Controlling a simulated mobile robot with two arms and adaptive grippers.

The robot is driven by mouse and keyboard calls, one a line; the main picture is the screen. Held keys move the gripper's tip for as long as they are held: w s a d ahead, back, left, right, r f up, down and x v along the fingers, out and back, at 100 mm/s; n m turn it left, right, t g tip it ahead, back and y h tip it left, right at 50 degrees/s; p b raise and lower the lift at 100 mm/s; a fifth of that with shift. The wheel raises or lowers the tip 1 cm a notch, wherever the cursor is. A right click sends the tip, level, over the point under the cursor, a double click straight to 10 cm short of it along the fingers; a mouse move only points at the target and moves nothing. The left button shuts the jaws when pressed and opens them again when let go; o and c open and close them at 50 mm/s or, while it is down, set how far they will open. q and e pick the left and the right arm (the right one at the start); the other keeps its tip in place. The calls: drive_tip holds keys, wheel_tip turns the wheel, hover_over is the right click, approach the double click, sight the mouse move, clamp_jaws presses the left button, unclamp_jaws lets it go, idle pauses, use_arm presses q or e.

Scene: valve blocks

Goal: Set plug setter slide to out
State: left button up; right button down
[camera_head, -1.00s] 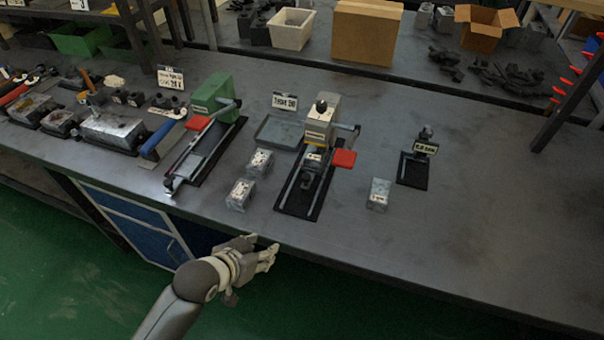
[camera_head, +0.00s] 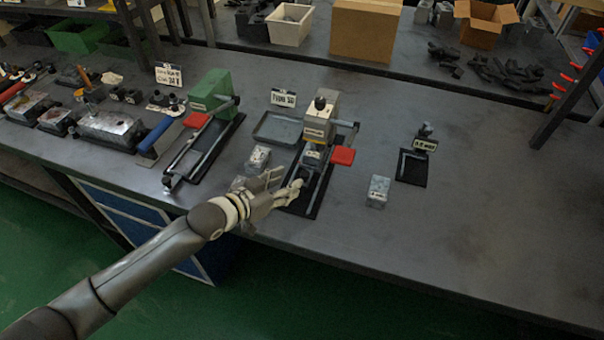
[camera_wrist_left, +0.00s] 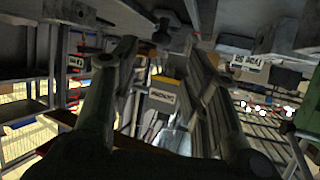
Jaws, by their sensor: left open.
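The middle device (camera_head: 320,128), a beige-grey block with a yellow-edged label, stands on a black base with rails. I take it for the plug setter, but its label is too small to read. A small grey block (camera_head: 312,156) sits between its rails, and a red handle pad (camera_head: 342,156) is on its right. My left gripper (camera_head: 288,181) is open and empty at the rails' near end, partly covering them. In the left wrist view, the labelled beige block (camera_wrist_left: 162,101) shows between my open fingers (camera_wrist_left: 155,60). Whether they touch the slide cannot be told. My right gripper is out of view.
A green press (camera_head: 210,92) with a red handle stands to the left. Metal blocks (camera_head: 378,190) (camera_head: 258,158) stand on either side of the middle device. A shallow tray (camera_head: 278,130) lies behind.

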sight(304, 174)
use_arm(q)
drive_tip(key=x, duration=0.7)
drive_tip(key=shift+w+d+f, duration=0.15)
drive_tip(key=shift+w+f, duration=0.05)
drive_tip(key=shift+w, duration=0.1)
drive_tip(key=shift+c, duration=0.2)
clamp_jaws()
